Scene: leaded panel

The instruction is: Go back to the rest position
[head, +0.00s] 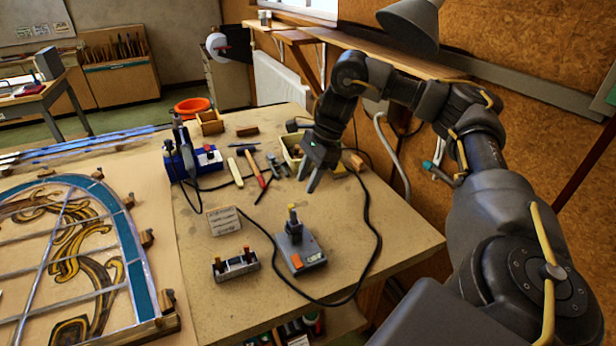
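My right arm comes in from the right and reaches over the back of the workbench (345,258). Its gripper (308,181) points down at the back of the bench, with its two fingers apart and nothing visible between them. It is in front of a light tray (291,152) and to the right of the hand tools, and I cannot tell its exact height above the bench. My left gripper is not in view. The leaded panel (127,224) lies flat at the left, with a teal border and amber scrollwork.
A grey device with an orange switch (299,250), a small block with wooden handles (236,265) and a blue device (190,163) stand on the bench. A black cable (372,215) loops across its right side. A grey lamp shade (412,25) hangs above my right arm.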

